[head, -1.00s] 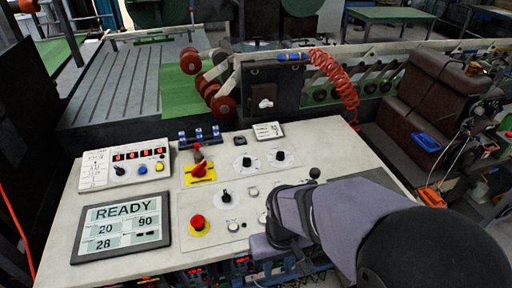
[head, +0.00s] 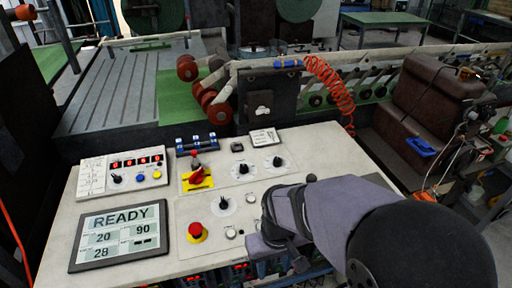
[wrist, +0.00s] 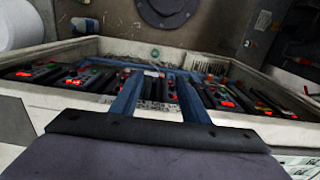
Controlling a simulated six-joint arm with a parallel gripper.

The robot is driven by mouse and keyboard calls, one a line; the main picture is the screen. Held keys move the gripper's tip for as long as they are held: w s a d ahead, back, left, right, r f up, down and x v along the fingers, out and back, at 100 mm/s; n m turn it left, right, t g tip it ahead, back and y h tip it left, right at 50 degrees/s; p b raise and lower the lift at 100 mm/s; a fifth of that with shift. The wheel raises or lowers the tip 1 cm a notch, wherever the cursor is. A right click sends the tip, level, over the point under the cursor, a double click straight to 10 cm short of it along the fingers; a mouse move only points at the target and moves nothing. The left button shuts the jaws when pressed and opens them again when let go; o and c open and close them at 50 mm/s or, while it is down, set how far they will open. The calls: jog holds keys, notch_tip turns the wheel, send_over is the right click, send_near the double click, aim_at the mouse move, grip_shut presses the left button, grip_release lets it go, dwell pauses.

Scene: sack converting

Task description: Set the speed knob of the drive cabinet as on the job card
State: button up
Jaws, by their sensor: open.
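My gripper (head: 278,252) hangs at the front edge of the white control desk, right of the red mushroom button. In the wrist view its two blue fingers (wrist: 160,100) are apart with nothing between them. Beyond them is an open-fronted housing with several dark modules (wrist: 225,97) with red lit displays. Black pointer knobs sit on the desk: one (head: 223,203) at the middle, one (head: 243,168) behind it, one (head: 277,162) to the right. I cannot tell which is the speed knob. A small white card (head: 264,136) stands at the desk's back; its print is unreadable.
A screen (head: 120,235) reads READY, 20, 90, 28. A red mushroom button (head: 196,230), a red switch on a yellow plate (head: 198,179) and a box with red digits (head: 123,173) share the desk (head: 330,150). A coiled red hose (head: 330,85) hangs behind.

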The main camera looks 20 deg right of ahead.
aim_at(244, 166)
jog(key=w+r+p, duration=0.1)
jog(key=w+r, duration=0.1)
jog(key=w, duration=0.4)
jog(key=w+r+n+p, duration=0.1)
jog(key=w+r+p, duration=0.1)
jog(key=w, duration=0.3)
jog(key=w+r+n+p, duration=0.1)
jog(key=w+r, duration=0.2)
jog(key=w, duration=0.3)
jog(key=shift+w+d+r, duration=0.2)
jog(key=shift+w+r, duration=0.1)
jog(key=shift+r, duration=0.05)
jog(key=shift+w+d+r+n+p, duration=0.15)
jog(key=shift+w+r+n+p, duration=0.45)
jog(key=shift+w, duration=2.35)
jog(key=shift+w+d+r+n+p, duration=0.2)
jog(key=shift+w+n+p, duration=0.85)
jog(key=shift+w, duration=1.85)
jog(key=shift+w+d+r+n+p, duration=0.1)
jog(key=shift+w+r+n+p, duration=0.55)
jog(key=shift+w, duration=2.3)
jog(key=shift+f+p, duration=0.3)
jog(key=shift+w+d+f+p, duration=0.1)
jog(key=shift+f+p, duration=1.5)
jog(key=shift+f, duration=1.95)
grip_shut()
